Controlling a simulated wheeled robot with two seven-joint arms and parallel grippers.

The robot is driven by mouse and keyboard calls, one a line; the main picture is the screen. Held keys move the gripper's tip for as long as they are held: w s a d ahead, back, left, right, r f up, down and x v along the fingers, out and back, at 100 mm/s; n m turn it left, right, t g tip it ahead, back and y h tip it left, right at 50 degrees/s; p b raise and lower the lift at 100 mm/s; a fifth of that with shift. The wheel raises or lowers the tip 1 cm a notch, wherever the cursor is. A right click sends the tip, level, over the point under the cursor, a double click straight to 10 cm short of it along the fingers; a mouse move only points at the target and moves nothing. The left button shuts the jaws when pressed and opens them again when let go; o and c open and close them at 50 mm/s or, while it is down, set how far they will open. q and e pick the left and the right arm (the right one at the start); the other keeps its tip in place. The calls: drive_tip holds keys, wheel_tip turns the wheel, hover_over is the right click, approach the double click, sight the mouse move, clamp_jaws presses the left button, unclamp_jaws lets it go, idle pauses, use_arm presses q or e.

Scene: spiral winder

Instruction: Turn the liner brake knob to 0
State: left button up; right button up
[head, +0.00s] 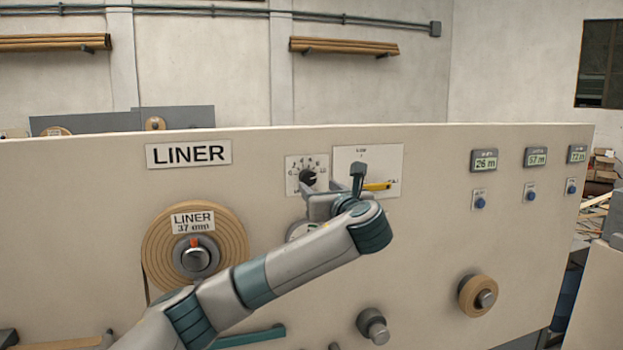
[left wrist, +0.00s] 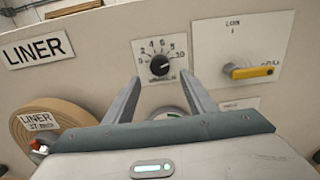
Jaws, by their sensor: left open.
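The liner brake knob (head: 307,176) is a round black knob on a white scale plate marked 0 to 10. It also shows in the left wrist view (left wrist: 159,65), between and just beyond my fingertips. Its pale pointer mark seems to lean to the upper right, towards the high numbers, but is too small to read exactly. My left gripper (head: 318,192) is in front of the panel, just below and right of the knob. In the left wrist view the left gripper (left wrist: 160,87) is open, its fingers spread and empty. My right gripper is not in view.
A white plate with a yellow lever (head: 377,186) is close to the right of the knob. A gauge (left wrist: 168,111) is partly hidden below the knob. The LINER roll (head: 160,245) is at lower left. Displays with blue buttons (head: 480,203) are farther right.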

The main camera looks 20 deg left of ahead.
sight(309, 181)
use_arm(q)
drive_tip(key=p+x, duration=0.1)
drive_tip(key=x, duration=0.4)
drive_tip(key=shift+w+a, duration=0.15)
drive_tip(key=shift+x, duration=0.8)
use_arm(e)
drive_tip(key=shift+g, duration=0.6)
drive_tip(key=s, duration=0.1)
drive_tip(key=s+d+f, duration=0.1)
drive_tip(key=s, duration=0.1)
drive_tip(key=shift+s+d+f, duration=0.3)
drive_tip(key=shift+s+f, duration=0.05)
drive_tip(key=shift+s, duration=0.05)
use_arm(q)
drive_tip(key=c, duration=1)
